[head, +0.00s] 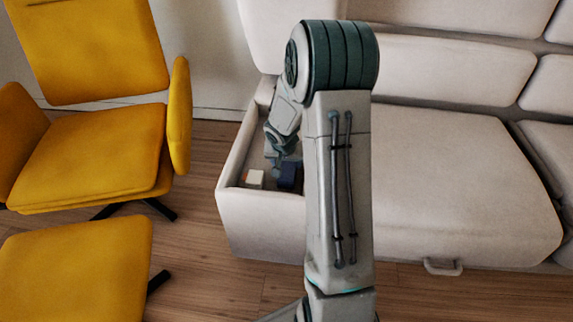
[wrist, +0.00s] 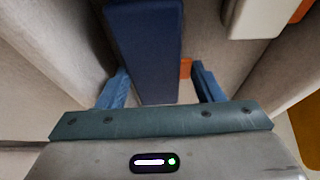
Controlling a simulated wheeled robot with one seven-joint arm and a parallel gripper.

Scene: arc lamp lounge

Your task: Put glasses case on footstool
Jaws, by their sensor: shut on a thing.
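The dark blue glasses case (wrist: 146,45) is a long box between the two fingers of my gripper (wrist: 160,82) in the wrist view. My gripper is shut on it. In the head view the case (head: 289,176) shows inside the open storage compartment at the left end of the sofa, with my gripper (head: 282,165) just above it and my arm hiding part of it. Whether the case touches the compartment floor cannot be told. The yellow footstool (head: 75,268) stands at the lower left, its visible top bare.
A white block (head: 253,178) lies beside the case in the compartment, with small orange pieces (wrist: 186,68) near it. The compartment's pale front wall (head: 262,226) stands around them. A yellow armchair (head: 95,150) is at left. Wooden floor (head: 205,240) is clear between sofa and footstool.

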